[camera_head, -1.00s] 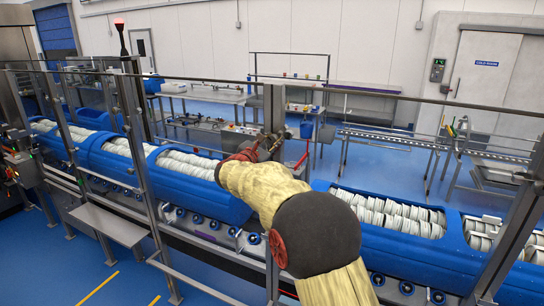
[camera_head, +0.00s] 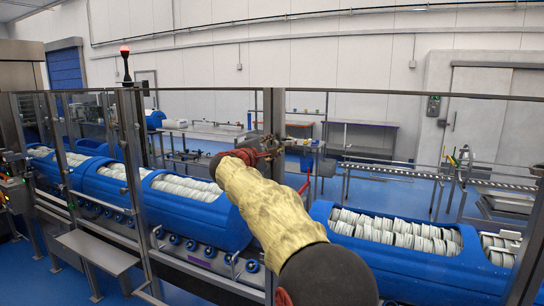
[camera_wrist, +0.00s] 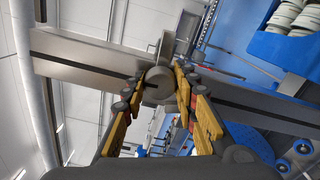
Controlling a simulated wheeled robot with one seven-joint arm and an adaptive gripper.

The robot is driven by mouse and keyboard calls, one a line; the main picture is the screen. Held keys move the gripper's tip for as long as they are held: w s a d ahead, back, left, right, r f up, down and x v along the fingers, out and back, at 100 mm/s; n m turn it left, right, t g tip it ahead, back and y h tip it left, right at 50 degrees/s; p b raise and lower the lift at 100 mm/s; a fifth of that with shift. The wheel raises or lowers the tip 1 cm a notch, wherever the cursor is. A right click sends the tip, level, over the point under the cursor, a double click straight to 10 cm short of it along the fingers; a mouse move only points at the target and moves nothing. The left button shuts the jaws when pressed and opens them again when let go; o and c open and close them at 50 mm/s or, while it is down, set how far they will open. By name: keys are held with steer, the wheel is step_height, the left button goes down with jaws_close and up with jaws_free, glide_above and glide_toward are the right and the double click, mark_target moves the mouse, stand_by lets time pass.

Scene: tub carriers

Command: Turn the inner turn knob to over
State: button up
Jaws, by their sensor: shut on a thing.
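The inner turn knob (camera_wrist: 158,84) is a grey metal piece on a steel post of the guard frame. It shows in the wrist view between my fingertips, with a flat metal part just above it. My gripper (camera_wrist: 154,97) has yellow-and-black fingers closed on the knob from both sides. In the head view my gripper (camera_head: 268,146) is at the upright post (camera_head: 273,108), at the end of my yellow-sleeved arm. There the knob is too small and too covered to make out. I cannot tell which position the knob points to.
Clear guard panels with a metal top rail (camera_head: 400,94) stand between me and the line. Behind them, blue tub carriers (camera_head: 200,218) hold stacked white plates. A steel shelf (camera_head: 98,250) juts out at lower left. Tables and a roller conveyor stand beyond.

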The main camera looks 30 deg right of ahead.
steer(key=shift+m+b, duration=0.4)
steer(key=shift+m, duration=0.1)
steer(key=o, duration=1.2)
steer(key=shift+c, duration=0.2)
steer(key=v, duration=1.2)
steer(key=shift+f, duration=0.1)
